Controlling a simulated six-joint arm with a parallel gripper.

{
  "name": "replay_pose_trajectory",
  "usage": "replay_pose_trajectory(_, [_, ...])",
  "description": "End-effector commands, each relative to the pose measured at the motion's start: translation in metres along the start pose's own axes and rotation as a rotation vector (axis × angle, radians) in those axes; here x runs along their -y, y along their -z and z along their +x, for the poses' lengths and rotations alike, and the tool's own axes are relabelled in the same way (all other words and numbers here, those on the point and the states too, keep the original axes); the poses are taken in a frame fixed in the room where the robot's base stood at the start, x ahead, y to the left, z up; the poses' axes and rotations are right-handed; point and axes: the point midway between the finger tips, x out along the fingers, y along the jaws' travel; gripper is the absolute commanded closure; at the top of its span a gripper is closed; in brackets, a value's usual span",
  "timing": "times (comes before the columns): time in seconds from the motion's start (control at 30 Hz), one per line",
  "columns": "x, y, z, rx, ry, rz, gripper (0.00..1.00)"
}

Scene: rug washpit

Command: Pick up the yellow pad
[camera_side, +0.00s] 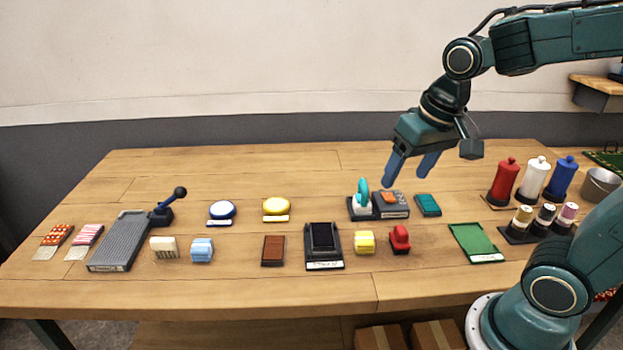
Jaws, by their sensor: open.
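A round yellow pad (276,206) sits on the table left of centre, with a white label strip along its front. A small yellow block (364,242) with a pale front lies further right and nearer the front edge; I cannot tell for sure which of the two the task names. My gripper (406,180) is open and empty, its two blue fingers pointing down. It hangs above the table, to the right of both yellow things, near a grey device with an orange top (389,200).
A blue round pad (221,211) stands left of the yellow one. A black tray (323,246), a brown block (273,250) and a red item (400,240) lie in front. Bottles (533,180) stand right.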

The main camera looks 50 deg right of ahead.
Motion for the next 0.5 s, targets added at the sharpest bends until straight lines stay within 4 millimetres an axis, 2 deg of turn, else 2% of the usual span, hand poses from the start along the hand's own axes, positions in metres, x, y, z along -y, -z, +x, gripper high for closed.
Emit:
replay_pose_trajectory(0.2, [-0.003,0.028,0.032,0.079,-0.036,0.141,0.35])
replay_pose_trajectory(0.5, [-0.012,0.058,0.084,0.178,-0.091,0.335,0.35])
